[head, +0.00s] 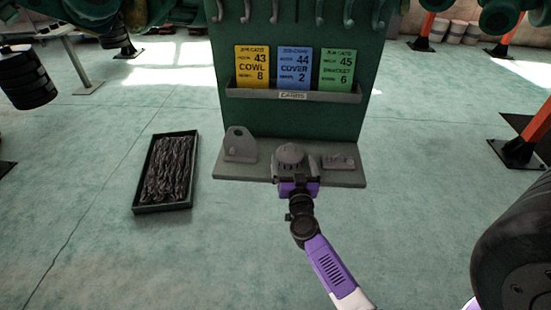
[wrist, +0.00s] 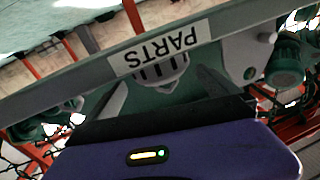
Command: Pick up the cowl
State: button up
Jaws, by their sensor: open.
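A grey domed part with slots (head: 291,153), which looks like the cowl, sits in the middle of the grey shelf (head: 230,172). No label on the part itself confirms this. My gripper (head: 297,178) is directly in front of it, at the shelf's front edge, and hides its lower part. In the wrist view the slotted part (wrist: 160,73) shows between the two spread fingers of my gripper (wrist: 162,92), partly behind the shelf's PARTS strip. The gripper is open; whether a finger touches the part cannot be told.
An upright grey plate with a hole (head: 239,145) stands left of the domed part; a low flat part (head: 338,161) lies right. Above, a card tray (head: 335,97) holds yellow, blue and green cards. A black tray of chain (head: 168,172) lies on the floor left.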

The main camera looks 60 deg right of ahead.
aim_at(289, 149)
jog(key=shift+a+f, duration=0.15)
jog(key=shift+f, duration=0.25)
jog(key=shift+n, duration=0.3)
jog(key=x, duration=0.2)
jog(key=b+x, duration=0.1)
jog(key=x, duration=0.1)
jog(key=f+b+x, duration=0.1)
jog(key=x, duration=0.1)
jog(key=shift+w+d, duration=0.25)
jog(key=shift+w, duration=0.1)
jog(key=shift+w+d+r+n, duration=0.1)
jog(key=shift+w+d+n, duration=0.2)
jog(key=shift+d, duration=0.2)
jog(key=shift+c, duration=0.4)
jog(key=c, duration=1.4)
